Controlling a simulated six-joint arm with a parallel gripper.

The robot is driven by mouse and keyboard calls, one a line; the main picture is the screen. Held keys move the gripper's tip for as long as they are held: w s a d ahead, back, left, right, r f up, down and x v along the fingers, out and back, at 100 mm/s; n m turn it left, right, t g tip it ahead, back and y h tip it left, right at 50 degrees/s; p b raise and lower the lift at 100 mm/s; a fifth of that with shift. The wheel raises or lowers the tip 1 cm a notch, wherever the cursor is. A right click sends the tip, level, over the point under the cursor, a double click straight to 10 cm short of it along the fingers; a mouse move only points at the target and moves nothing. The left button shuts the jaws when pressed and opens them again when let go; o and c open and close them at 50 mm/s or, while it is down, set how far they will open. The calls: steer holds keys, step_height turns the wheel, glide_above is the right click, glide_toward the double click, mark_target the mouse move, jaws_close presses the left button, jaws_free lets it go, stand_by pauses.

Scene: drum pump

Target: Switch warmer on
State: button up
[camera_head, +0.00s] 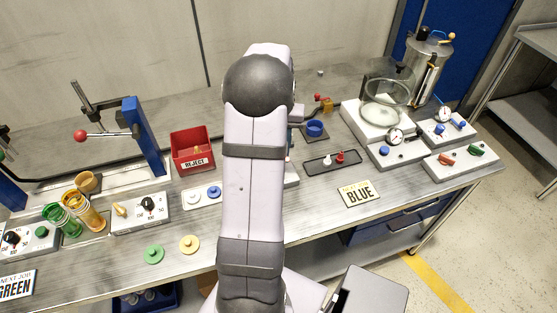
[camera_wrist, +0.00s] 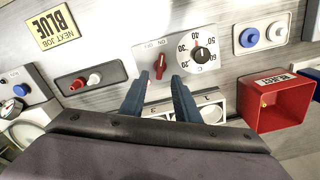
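A pale control panel (camera_wrist: 207,85) lies ahead of my gripper in the wrist view. It carries a red switch knob (camera_wrist: 160,66) below small ON/OFF lettering and a black dial (camera_wrist: 201,55) with a numbered scale. I cannot tell which label the knob is set to. My gripper (camera_wrist: 157,90) is open and empty, its two dark blue fingers apart with the red knob a little beyond their tips; no contact shows.
A red REJECT bin (camera_wrist: 277,106) stands right of the panel in the wrist view. A small tray with a red and a white piece (camera_wrist: 92,79) and a BLUE job card (camera_wrist: 53,27) lie left.

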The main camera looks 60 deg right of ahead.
steer(key=shift+f+p, duration=1)
steer(key=shift+f, duration=2.4)
jaws_close()
